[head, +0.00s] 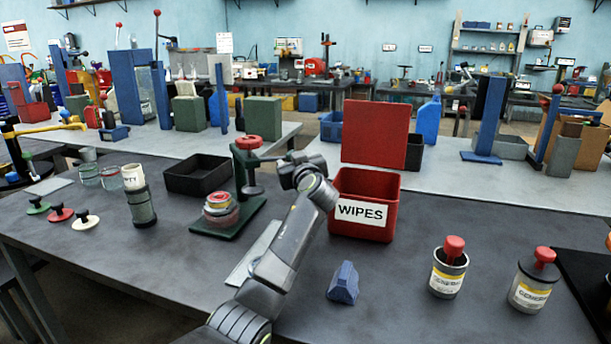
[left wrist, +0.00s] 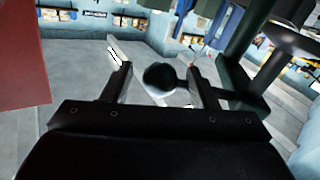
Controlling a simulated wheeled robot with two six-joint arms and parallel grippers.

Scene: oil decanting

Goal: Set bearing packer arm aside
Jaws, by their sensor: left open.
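The bearing packer (head: 240,190) stands mid-table, with a green base and post, a red top knob (head: 248,142) and a red-banded pot (head: 220,209) on its base. Its arm reaches right from the post top to my left gripper (head: 290,170). In the left wrist view a dark round ball (left wrist: 160,76), seemingly the end of that arm, shows between the two fingers of my open left gripper (left wrist: 157,82). I cannot tell whether a finger touches it. The packer's green post (left wrist: 238,45) is right of the fingers. My right gripper is not in view.
A red WIPES bin (head: 365,205) with a raised lid stands right of my left arm. A black tray (head: 197,175) is behind left. A blue block (head: 343,283) and two red-capped containers (head: 448,270) (head: 534,280) stand front right.

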